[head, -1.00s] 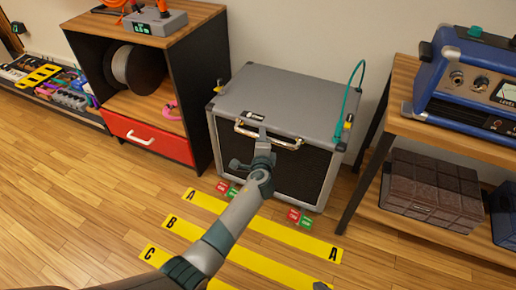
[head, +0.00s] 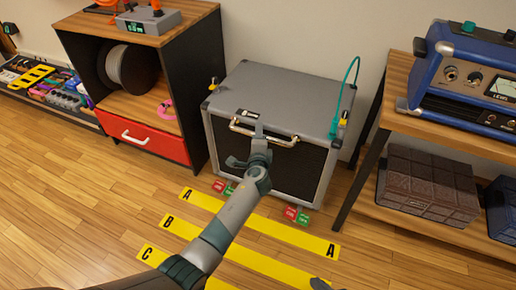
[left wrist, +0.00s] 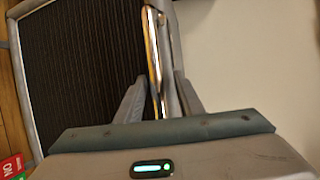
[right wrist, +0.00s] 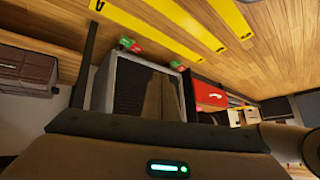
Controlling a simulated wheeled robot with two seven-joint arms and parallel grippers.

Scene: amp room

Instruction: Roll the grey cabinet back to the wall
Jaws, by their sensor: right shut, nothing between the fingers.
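The grey cabinet (head: 265,97) has a grey top, a black front grille and a metal handle (head: 264,133) high on its front. It stands upright by the wall; any gap behind it is hidden. Red-and-green tabs (head: 297,215) sit at its front feet. My left gripper (head: 257,135) is at the handle, largely hidden by its own wrist in the head view. In the left wrist view its fingers stand apart on either side of the handle bar (left wrist: 154,60). The tip of my right gripper (head: 320,284) shows at the bottom edge, shut and empty, away from the cabinet (right wrist: 130,90).
A wooden unit with a red drawer (head: 147,136) stands close on the cabinet's left. A shelf (head: 400,120) holding a blue amplifier (head: 465,75) stands on its right. Yellow tape strips (head: 285,232), lettered A, B and C, cross the open wooden floor in front.

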